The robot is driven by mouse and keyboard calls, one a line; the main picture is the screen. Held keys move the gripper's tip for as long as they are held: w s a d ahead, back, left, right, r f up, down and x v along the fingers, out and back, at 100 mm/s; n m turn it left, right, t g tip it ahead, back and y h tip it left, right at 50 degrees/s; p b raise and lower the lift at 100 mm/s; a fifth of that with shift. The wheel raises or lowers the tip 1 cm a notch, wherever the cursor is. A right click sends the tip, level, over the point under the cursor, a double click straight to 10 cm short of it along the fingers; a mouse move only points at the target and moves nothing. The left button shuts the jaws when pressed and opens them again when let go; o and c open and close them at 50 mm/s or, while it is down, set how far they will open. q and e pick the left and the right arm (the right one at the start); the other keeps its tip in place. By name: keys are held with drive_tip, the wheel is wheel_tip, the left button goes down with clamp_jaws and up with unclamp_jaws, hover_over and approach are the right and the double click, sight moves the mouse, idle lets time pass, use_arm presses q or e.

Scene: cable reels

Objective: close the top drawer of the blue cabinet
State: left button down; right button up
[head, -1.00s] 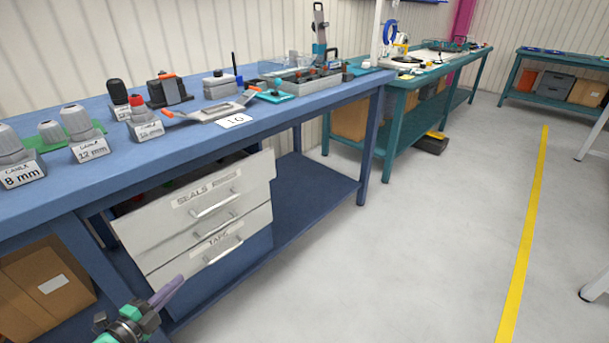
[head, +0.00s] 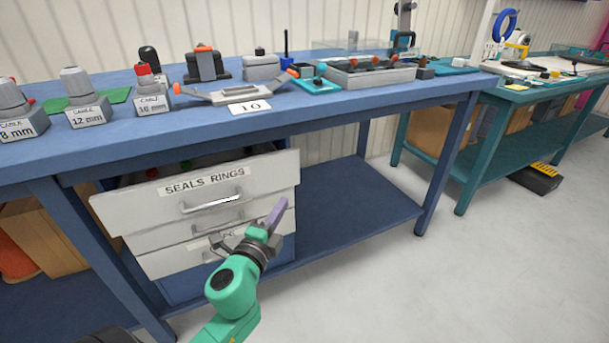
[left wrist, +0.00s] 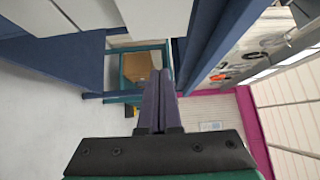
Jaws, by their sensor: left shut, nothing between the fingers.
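The top drawer (head: 130,204) of the blue cabinet (head: 287,250) has a white front with a label reading SEALS RINGS and a grey bar handle. It stands pulled out under the blue bench, and its open inside shows behind the front. Two more white drawer fronts are stacked below it, partly hidden by my left arm. My left gripper (head: 277,213) is shut and empty, in front of the drawer fronts near their right end. I cannot tell whether it touches them. In the left wrist view its purple fingers (left wrist: 159,90) are together. My right gripper is not in view.
The blue workbench (head: 330,112) above carries cable glands, a tool tray (head: 370,76) and a card marked 10. A blue bench leg (head: 450,165) stands to the right. A cardboard box (head: 50,225) sits on the lower shelf at left.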

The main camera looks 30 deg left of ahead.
sight(280, 166)
use_arm(q)
drive_tip(key=w+a, duration=0.1)
drive_tip(key=w, duration=0.2)
drive_tip(key=w+a, duration=0.1)
drive_tip(key=w, duration=0.3)
drive_tip(key=w+a, duration=0.2)
drive_tip(key=w, duration=0.1)
drive_tip(key=shift+w, duration=0.15)
drive_tip(key=shift+w+a, duration=0.3)
drive_tip(key=shift+a, duration=0.2)
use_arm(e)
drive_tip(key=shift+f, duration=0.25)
use_arm(q)
drive_tip(key=w+a, duration=0.2)
drive_tip(key=a, duration=0.1)
drive_tip(key=w+a, duration=0.1)
drive_tip(key=shift+a, duration=0.2)
drive_tip(key=shift+s+a+r, duration=0.1)
drive_tip(key=shift+r, duration=0.15)
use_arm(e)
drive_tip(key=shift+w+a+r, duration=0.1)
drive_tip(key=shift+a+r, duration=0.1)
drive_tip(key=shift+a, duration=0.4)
